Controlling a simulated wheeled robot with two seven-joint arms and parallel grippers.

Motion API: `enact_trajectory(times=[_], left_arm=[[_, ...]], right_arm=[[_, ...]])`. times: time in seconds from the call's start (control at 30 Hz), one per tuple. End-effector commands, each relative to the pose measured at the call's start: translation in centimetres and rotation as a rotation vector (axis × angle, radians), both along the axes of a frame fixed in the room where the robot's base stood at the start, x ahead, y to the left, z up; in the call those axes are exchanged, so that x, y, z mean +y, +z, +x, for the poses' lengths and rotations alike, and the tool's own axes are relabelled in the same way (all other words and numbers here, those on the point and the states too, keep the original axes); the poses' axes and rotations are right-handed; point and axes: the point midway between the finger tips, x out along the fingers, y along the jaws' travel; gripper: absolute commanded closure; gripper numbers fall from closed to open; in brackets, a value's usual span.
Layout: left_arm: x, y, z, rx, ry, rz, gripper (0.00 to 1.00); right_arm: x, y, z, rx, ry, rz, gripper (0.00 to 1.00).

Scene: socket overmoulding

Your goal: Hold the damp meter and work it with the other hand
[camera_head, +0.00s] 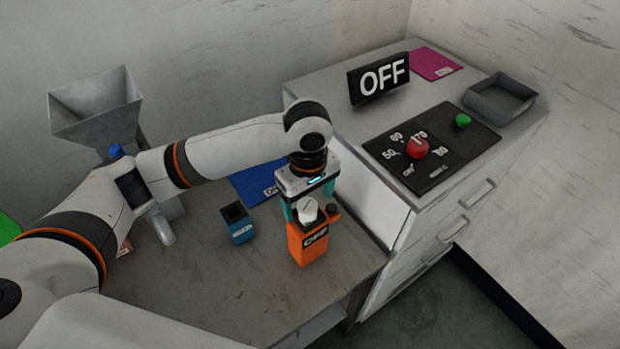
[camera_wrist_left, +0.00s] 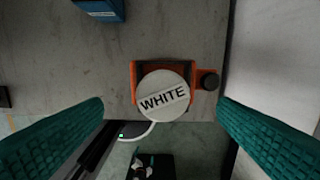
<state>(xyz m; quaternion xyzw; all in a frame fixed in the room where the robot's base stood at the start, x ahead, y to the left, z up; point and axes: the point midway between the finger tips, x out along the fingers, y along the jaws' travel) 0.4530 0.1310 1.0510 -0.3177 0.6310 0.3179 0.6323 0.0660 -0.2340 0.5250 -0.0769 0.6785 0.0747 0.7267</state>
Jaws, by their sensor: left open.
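The damp meter (camera_head: 309,246) is an orange block standing upright near the front edge of the grey table, with a dark "OFF" display on its front. A round white cap (camera_head: 307,211) is on its top, and a small black knob (camera_head: 333,209) sits at its right side. In the left wrist view the cap (camera_wrist_left: 163,96) reads "WHITE", and the orange body (camera_wrist_left: 135,75) shows around it. My left gripper (camera_head: 308,200) points down over the meter's top. Its teal fingers are wide apart, one each side, and do not appear to touch it. My right gripper is not seen.
A blue open-topped box (camera_head: 236,224) stands left of the meter. A blue mat (camera_head: 252,186) lies behind. A grey hopper (camera_head: 97,105) is at the back left. A taller drawer cabinet (camera_head: 431,221) to the right carries a dial panel, an "OFF" sign (camera_head: 379,78) and a grey tray (camera_head: 500,98).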

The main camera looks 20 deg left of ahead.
Motion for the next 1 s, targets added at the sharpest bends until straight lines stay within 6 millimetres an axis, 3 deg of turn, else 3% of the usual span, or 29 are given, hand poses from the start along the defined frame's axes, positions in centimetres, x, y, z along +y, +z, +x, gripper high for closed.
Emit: enact_trajectory(times=[0.33,0.77,0.8,1.0], left_arm=[[0.0,-5.5,0.0,0.000,0.001,0.001,0.18],[0.0,-6.8,0.1,-0.002,0.000,-0.001,0.18],[0.0,-6.8,0.0,-0.002,0.000,-0.001,0.20],[0.0,-6.8,0.1,-0.002,0.000,-0.001,0.52]], right_arm=[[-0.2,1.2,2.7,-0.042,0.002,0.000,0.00],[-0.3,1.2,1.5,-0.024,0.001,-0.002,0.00],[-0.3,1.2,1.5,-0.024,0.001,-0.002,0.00],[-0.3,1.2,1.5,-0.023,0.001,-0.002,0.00]])
